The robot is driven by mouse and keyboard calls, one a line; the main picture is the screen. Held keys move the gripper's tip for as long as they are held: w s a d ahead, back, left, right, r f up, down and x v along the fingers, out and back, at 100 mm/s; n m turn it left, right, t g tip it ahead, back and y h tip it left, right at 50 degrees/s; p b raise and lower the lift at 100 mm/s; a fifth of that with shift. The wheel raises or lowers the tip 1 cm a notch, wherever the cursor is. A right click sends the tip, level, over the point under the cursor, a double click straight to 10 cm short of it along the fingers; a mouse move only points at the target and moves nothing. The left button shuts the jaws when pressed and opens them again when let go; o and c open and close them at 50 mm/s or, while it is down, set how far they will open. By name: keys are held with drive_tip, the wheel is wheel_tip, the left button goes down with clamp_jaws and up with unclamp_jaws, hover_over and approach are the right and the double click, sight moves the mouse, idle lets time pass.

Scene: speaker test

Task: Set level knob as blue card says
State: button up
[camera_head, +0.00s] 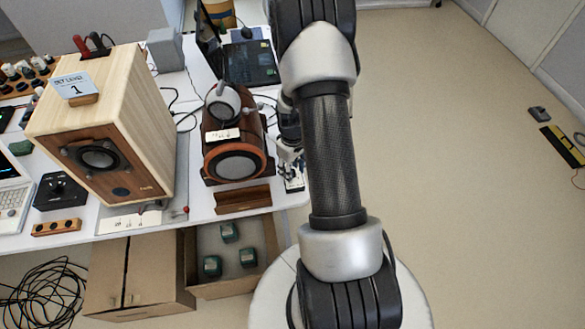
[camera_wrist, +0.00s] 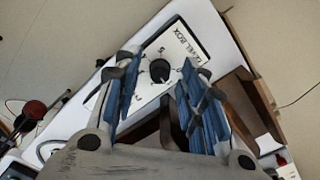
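The light blue card (camera_head: 75,85) stands in a small wooden holder on top of the pale wooden speaker and reads "SET LEVEL 1". In the wrist view, the level box (camera_wrist: 186,42) has a white face with a dark round knob (camera_wrist: 160,70) and printed marks around it. The knob's pointer direction is too small to tell. My gripper (camera_wrist: 159,72) is open, its blue-padded fingers on either side of the knob in the picture; I cannot tell whether they touch it. In the head view, my gripper (camera_head: 289,150) is partly hidden by my arm at the table's right edge.
A dark red-brown speaker (camera_head: 235,165) lies left of my gripper, with a wooden block (camera_head: 243,199) in front. The pale speaker (camera_head: 140,120) stands further left. An open cardboard box (camera_head: 215,290) is below the table. The floor to the right is mostly clear.

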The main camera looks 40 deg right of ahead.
wheel_tip(320, 180, up, 12)
idle(0.5)
drive_tip(key=shift+r, duration=0.1)
drive_tip(key=s+a+r+t, duration=0.2)
drive_tip(key=a+r, duration=1.1)
drive_tip(key=r, duration=0.3)
drive_tip(key=s+a+r+t, duration=0.1)
drive_tip(key=s+a+r, duration=0.2)
drive_tip(key=s+a, duration=0.2)
drive_tip(key=s+a+r+m+t, duration=0.1)
drive_tip(key=s+a+r, duration=0.3)
drive_tip(key=s, duration=0.3)
drive_tip(key=shift+s+a+r+t, duration=0.15)
drive_tip(key=shift+s+a+t, duration=0.2)
drive_tip(key=shift+a, duration=0.45)
